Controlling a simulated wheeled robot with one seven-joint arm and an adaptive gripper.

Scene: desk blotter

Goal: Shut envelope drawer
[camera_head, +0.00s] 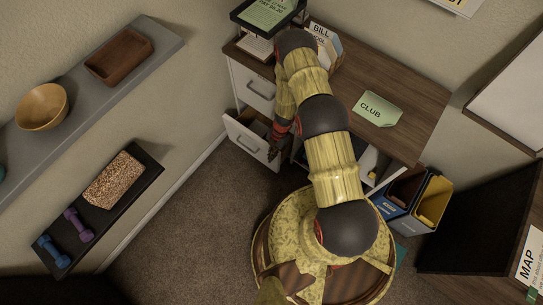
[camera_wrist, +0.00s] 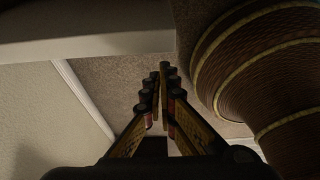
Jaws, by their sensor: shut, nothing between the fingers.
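The desk's lower left drawer (camera_head: 243,138) is pulled out, with a white front and a grey bar handle. Its inside shows in part, with some dark contents that I cannot make out. I cannot read any label that marks it as the envelope drawer. My gripper (camera_head: 272,153) is at the right end of the drawer front, pointing down; contact cannot be told. In the wrist view my gripper (camera_wrist: 164,72) has its fingers together and empty. A pale flat edge (camera_wrist: 90,42), likely the drawer's, lies to the upper left of the fingers.
The upper drawer (camera_head: 252,85) looks closed. The wooden desktop (camera_head: 405,90) holds a green CLUB card (camera_head: 377,108) and papers marked BILL. A wall shelf (camera_head: 75,90) is at left. Carpet (camera_head: 190,215) is clear before the drawer.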

